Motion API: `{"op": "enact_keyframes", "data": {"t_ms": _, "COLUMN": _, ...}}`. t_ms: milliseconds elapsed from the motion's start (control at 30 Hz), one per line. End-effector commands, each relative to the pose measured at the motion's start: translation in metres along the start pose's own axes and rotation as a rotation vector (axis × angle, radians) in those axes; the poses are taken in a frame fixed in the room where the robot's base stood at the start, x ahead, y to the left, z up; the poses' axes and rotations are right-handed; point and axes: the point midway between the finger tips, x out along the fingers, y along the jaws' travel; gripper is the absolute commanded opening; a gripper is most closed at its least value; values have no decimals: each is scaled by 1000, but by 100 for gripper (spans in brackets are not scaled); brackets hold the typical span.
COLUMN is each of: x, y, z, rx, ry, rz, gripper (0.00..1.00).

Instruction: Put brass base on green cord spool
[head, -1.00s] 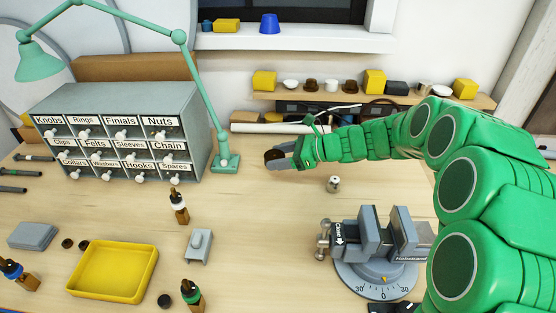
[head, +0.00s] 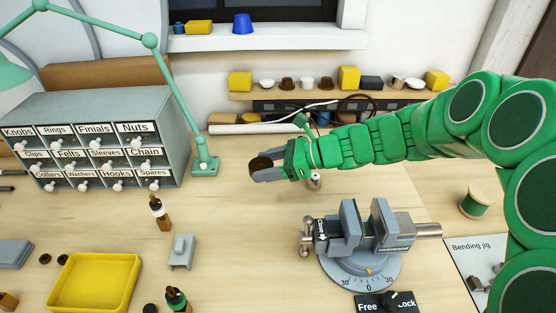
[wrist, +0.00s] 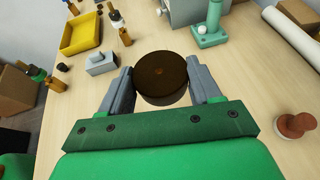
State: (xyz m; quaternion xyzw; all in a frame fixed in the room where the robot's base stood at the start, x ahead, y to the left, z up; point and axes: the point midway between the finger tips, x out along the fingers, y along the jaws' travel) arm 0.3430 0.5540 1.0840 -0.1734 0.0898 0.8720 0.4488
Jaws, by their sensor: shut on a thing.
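The brass base is a dark brown, round, thick disc (head: 261,164). It also shows in the wrist view (wrist: 161,78), between the two grey fingers. My gripper (head: 266,170) is shut on its sides and holds it above the bench, right of the lamp's foot. The fingers also show in the wrist view (wrist: 161,84). The green cord spool (head: 477,204) stands upright on the bench at the far right, with pale wooden flanges and green cord. It is well away from my gripper, beyond the vise, and I do not see it in the wrist view.
A grey vise (head: 362,238) stands between my gripper and the spool. A bending jig board (head: 474,258) lies in front of the spool. A small metal item (head: 314,182) is just beside my gripper. A yellow tray (head: 94,282) and a drawer cabinet (head: 95,135) are at left.

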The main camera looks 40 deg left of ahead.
Motion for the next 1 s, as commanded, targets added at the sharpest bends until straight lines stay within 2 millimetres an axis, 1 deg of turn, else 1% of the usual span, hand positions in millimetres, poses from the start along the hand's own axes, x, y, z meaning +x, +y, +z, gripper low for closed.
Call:
{"op": "enact_keyframes", "data": {"t_ms": 300, "x": -3, "y": 2, "z": 1, "rx": 1, "ry": -1, "rz": -4, "gripper": 17}}
{"op": "enact_keyframes", "data": {"t_ms": 367, "x": -7, "y": 0, "z": 0, "rx": 5, "ry": -2, "rz": -15, "gripper": 17}}
{"op": "enact_keyframes", "data": {"t_ms": 467, "x": -22, "y": -7, "z": -5, "rx": 17, "ry": -4, "rz": -52, "gripper": 17}}
{"op": "enact_keyframes", "data": {"t_ms": 567, "x": -46, "y": -18, "z": -12, "rx": 37, "ry": -6, "rz": -114, "gripper": 17}}
{"op": "enact_keyframes", "data": {"t_ms": 700, "x": -89, "y": -35, "z": -25, "rx": 72, "ry": -9, "rz": -225, "gripper": 17}}
{"op": "enact_keyframes", "data": {"t_ms": 967, "x": -168, "y": -53, "z": -53, "rx": 146, "ry": -12, "rz": -420, "gripper": 17}}
{"op": "enact_keyframes", "data": {"t_ms": 1000, "x": -180, "y": -55, "z": -57, "rx": 158, "ry": -12, "rz": -449, "gripper": 17}}
